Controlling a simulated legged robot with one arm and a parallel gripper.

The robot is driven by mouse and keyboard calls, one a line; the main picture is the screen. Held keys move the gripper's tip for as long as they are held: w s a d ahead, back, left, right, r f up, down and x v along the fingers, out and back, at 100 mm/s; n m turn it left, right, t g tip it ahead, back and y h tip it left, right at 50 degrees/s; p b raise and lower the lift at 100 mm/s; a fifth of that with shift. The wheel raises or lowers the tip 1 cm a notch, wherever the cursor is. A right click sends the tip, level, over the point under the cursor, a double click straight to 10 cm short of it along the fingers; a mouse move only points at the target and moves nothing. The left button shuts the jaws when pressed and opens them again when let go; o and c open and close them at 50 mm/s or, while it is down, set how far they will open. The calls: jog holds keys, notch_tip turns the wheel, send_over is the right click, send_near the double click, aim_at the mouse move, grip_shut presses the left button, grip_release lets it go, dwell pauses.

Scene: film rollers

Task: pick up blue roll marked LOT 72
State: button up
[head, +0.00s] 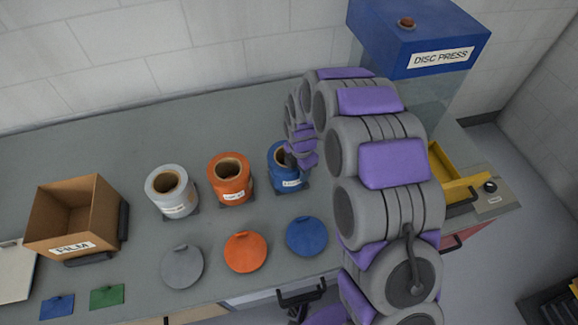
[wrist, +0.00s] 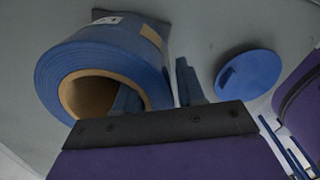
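The blue roll (head: 282,176) stands upright on the bench at the right end of a row of three rolls. It has a brown core and a white label too small to read. My gripper (head: 290,160) is at its top right side and hides part of it. In the wrist view the blue roll (wrist: 62,75) fills the upper left. There my gripper (wrist: 155,80) has one finger inside the core and the other outside the roll, with the roll's wall between them. A narrow gap seems to show beside the outer finger.
An orange roll (head: 231,186) and a grey roll (head: 171,198) stand to the left. Grey (head: 182,267), orange (head: 246,252) and blue (head: 307,236) discs lie in front. A FILM box (head: 60,230) is at left, a disc press (head: 415,45) at back right.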

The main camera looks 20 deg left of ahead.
jog(key=shift+a+f, duration=0.1)
jog(key=shift+a, duration=0.35)
grip_shut()
jog(key=shift+d, duration=0.2)
dwell(0.4)
